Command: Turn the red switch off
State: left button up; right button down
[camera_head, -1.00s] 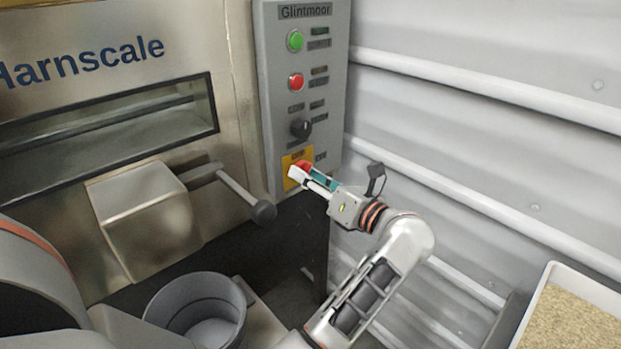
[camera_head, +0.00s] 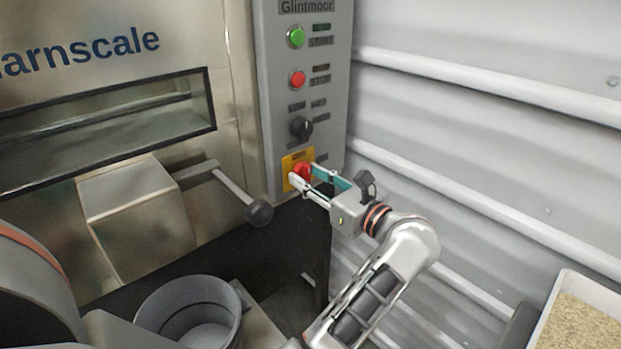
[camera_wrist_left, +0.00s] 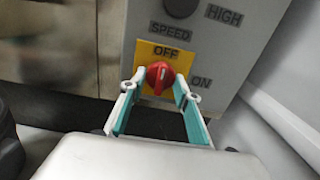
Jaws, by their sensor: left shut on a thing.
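The red switch (camera_head: 301,172) is a rotary knob on a yellow plate (camera_head: 287,160) low on the grey control panel. In the left wrist view the red switch (camera_wrist_left: 160,77) has OFF printed above it and ON at its lower right. Its ridge looks close to upright there, but I cannot tell its exact setting. My left gripper (camera_head: 302,177) is at the knob, one finger on each side, shut on it. In the left wrist view the fingers of my left gripper (camera_wrist_left: 156,88) flank the knob. My right gripper is not in view.
Above the switch are a black speed knob (camera_head: 301,128), a red button (camera_head: 297,79) and a green button (camera_head: 295,37). A lever with a black ball (camera_head: 260,212) sticks out left of the panel. A grey bucket (camera_head: 160,300) stands below. A ribbed wall (camera_head: 480,130) is at right.

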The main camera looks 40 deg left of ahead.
pick_arm(q)
jog(key=o, duration=1.1)
jog(key=shift+s+d, duration=0.15)
jog(key=shift+d, duration=1.75)
jog(key=shift+s+d, duration=0.15)
jog(key=shift+d, duration=1.75)
